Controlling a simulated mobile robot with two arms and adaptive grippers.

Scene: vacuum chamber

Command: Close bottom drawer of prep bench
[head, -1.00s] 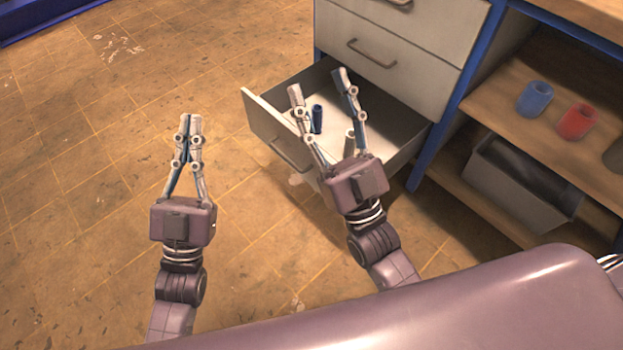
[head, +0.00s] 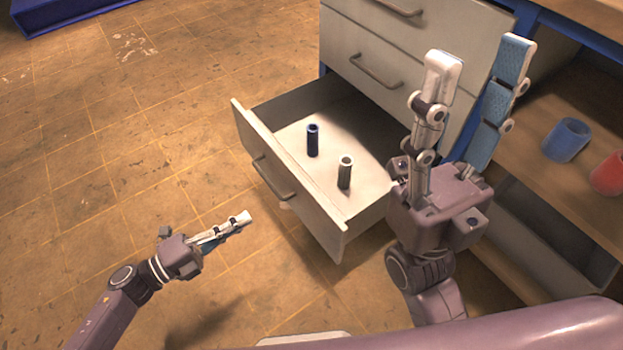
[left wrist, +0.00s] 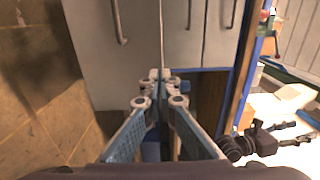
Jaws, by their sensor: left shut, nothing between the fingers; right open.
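The bottom drawer (head: 290,196) of the prep bench (head: 405,55) is pulled well out in the head view, its handle (head: 272,178) facing left. A dark blue cylinder (head: 313,141) and a grey cylinder (head: 345,173) stand upright inside it. My left gripper (head: 247,217) is shut and empty, below and left of the drawer front, pointing right. It looks apart from the handle. In the left wrist view its fingertips (left wrist: 158,74) overlap pale panels with handles; contact cannot be told. My right gripper (head: 479,52) is open and empty, right of the drawer, partly covering the bench.
The upper drawers look shut. The tiled floor (head: 120,150) left of the drawer is clear.

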